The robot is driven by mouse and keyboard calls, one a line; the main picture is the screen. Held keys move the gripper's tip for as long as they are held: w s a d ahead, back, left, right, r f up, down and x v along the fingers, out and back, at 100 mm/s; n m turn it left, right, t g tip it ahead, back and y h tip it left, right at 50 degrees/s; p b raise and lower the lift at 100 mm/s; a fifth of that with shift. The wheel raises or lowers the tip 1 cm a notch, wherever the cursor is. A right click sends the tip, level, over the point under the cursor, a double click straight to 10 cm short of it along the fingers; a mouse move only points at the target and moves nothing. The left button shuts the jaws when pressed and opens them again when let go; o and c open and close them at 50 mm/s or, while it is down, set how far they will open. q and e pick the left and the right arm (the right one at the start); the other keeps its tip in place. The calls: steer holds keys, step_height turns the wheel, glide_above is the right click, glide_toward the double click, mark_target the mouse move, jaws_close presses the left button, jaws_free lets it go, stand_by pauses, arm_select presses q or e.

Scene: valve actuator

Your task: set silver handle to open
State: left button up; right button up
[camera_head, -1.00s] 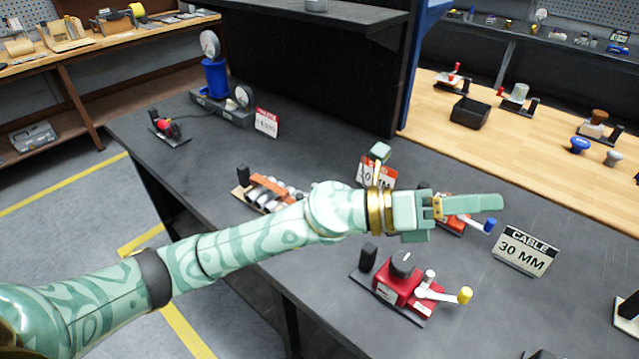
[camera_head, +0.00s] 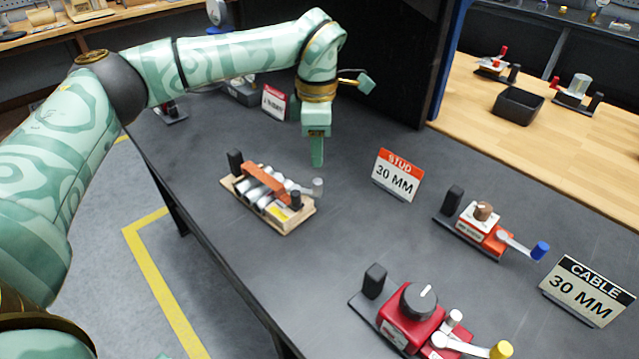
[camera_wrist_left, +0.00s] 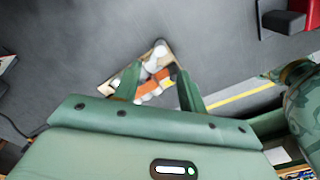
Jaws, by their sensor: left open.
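A valve device (camera_head: 268,197) with an orange bar, silver cylinders and a black post stands on a wooden base on the dark table, left of centre in the head view. Its silver handle (camera_head: 317,187) sticks out at its right end with a grey knob. My left gripper (camera_head: 317,152) points down behind and above that knob, apart from it. In the left wrist view the open, empty fingers of my left gripper (camera_wrist_left: 158,88) frame the orange bar (camera_wrist_left: 152,84), farther off below. My right gripper is not in view.
A red device with a yellow-tipped lever (camera_head: 408,318) and an orange one with a blue-tipped lever (camera_head: 483,232) stand to the right. A STUD sign (camera_head: 397,176) and a CABLE sign (camera_head: 585,290) stand near them. The table between the silver-handled device and the STUD sign is clear.

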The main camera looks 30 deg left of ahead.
mark_target(317, 181)
arm_select(q)
step_height(317, 181, down, 10)
steer(key=shift+r+b, duration=0.25)
steer(key=shift+b, duration=0.85)
jaws_close()
